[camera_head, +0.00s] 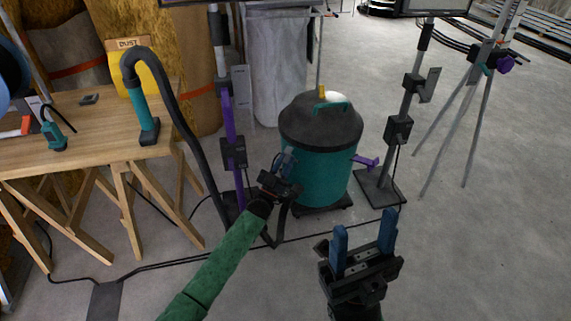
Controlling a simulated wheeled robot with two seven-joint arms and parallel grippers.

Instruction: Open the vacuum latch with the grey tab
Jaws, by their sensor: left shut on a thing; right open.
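The vacuum (322,165) is a teal drum with a dark domed lid (320,122), standing on the floor in the middle of the head view. My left gripper (285,162) is at the drum's left front side, just below the lid rim. It is shut on a small part there, which appears to be the grey tab of the latch; the fingers mostly hide the tab and latch. The lid sits on the drum. My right gripper (364,223) is open and empty, in front of the vacuum and apart from it, with its blue fingers pointing up.
A wooden workbench (75,125) stands at the left with tools and a yellow dust bag (130,66). A black hose (180,115) runs down beside it. Stands with purple parts (230,120) flank the vacuum. A cable (160,265) crosses the floor.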

